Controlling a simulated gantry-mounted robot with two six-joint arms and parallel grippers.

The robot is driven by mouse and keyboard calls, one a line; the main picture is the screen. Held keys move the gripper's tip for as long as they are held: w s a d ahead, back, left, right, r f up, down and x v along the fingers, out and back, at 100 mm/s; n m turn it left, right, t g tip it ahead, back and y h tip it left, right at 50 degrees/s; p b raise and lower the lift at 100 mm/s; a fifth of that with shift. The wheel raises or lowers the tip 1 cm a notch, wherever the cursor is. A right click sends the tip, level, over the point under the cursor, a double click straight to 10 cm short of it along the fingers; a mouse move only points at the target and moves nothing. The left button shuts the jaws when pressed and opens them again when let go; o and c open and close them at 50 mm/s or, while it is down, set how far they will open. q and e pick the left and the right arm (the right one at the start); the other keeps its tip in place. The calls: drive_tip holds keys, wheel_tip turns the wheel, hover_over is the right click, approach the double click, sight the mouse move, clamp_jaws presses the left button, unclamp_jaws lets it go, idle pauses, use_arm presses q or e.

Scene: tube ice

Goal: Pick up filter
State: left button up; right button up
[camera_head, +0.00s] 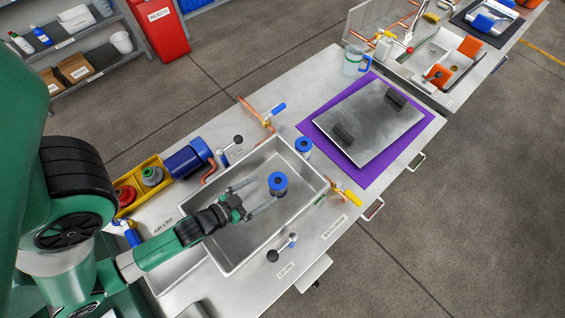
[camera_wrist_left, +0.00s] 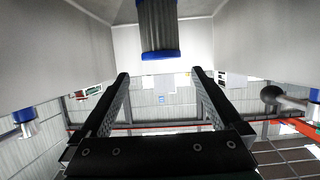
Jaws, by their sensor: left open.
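The filter (camera_head: 278,184), a dark cylinder with a blue ring-shaped cap, stands inside the grey metal basin (camera_head: 237,264). In the left wrist view the filter (camera_wrist_left: 158,28) shows as a dark ribbed body with a blue end, beyond the fingertips and between their lines. My left gripper (camera_head: 264,193) is over the basin with its two fingers spread toward the filter. The left wrist view shows the fingers (camera_wrist_left: 159,76) open with nothing between them. My right gripper is in neither view.
A second blue-capped piece (camera_head: 303,145) is at the basin's far corner. Valves with blue (camera_head: 275,110) and yellow (camera_head: 349,196) handles and a ball-knob lever (camera_head: 274,254) flank the basin. A metal plate (camera_head: 366,122) lies on a purple mat (camera_head: 376,176). A yellow bin (camera_head: 157,186) stands left.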

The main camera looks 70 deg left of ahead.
sight(270, 187)
use_arm(q)
drive_tip(key=shift+s+d+f+g, duration=0.15)
drive_tip(key=shift+s+f, duration=0.15)
drive_tip(key=shift+f, duration=0.3)
drive_tip(key=shift+s+d+f+g, duration=0.15)
drive_tip(key=shift+s+f, duration=0.1)
drive_tip(key=shift+f, duration=0.35)
drive_tip(key=shift+w+a+r, duration=0.15)
drive_tip(key=shift+a, duration=0.05)
drive_tip(key=shift+w+a, duration=0.15)
drive_tip(key=shift+w, duration=0.15)
drive_tip(key=p+x, duration=0.1)
drive_tip(key=x, duration=0.3)
drive_tip(key=shift+w+a, duration=0.15)
drive_tip(key=shift+w, duration=0.2)
drive_tip(key=shift+w+a+f, duration=0.25)
drive_tip(key=shift+w+f, duration=0.2)
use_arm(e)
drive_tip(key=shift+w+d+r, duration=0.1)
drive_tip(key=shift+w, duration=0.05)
use_arm(q)
drive_tip(key=x, duration=0.5)
drive_tip(key=shift+r, duration=0.25)
drive_tip(key=shift+c, duration=0.3)
drive_tip(key=c, duration=1.2)
